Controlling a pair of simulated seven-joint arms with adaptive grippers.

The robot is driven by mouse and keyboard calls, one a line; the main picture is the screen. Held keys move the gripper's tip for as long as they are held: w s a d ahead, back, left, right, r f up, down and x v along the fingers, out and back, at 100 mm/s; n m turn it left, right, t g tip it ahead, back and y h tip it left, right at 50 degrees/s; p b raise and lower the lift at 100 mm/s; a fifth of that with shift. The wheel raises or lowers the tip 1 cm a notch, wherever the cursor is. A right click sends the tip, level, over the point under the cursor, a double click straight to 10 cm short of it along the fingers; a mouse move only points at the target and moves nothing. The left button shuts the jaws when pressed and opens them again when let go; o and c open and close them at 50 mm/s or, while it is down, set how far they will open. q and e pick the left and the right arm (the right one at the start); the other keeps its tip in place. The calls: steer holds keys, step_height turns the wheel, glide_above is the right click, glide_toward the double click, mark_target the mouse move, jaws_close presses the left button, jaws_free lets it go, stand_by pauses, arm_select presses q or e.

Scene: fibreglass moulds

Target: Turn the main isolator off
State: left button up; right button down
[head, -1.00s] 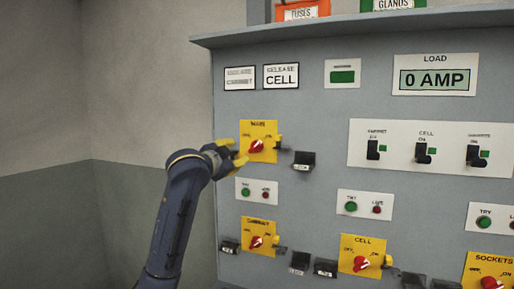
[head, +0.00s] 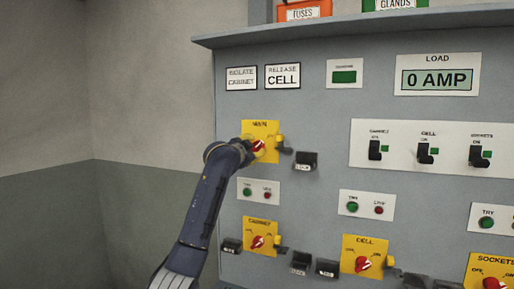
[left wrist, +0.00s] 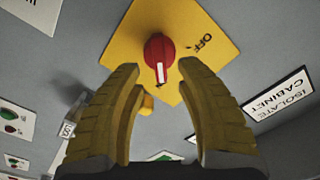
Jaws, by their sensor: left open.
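The main isolator is a yellow plate (head: 272,127) with a red knob (head: 258,146), at the upper left of the grey panel. In the left wrist view its red knob (left wrist: 159,50) has a white mark that points down the picture, away from the OFF label on the plate (left wrist: 125,40). My left gripper (head: 250,147) is at the knob and partly covers the plate. In the left wrist view its yellow fingers (left wrist: 159,72) are apart, with the knob just beyond and between their tips. I cannot tell whether they touch it. My right gripper is not in view.
A black padlock-like block (head: 306,161) sits right of the main isolator. Below are an indicator plate (head: 258,190) and the CABINET (head: 261,232) and CELL (head: 367,254) isolators. A white switch plate (head: 400,150) is to the right. The wall at left is clear.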

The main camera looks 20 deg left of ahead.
mark_target(257, 146)
arm_select(q)
steer(key=shift+w+d, duration=0.15)
steer(key=shift+w, duration=1.55)
steer(key=shift+c, duration=0.2)
jaws_close()
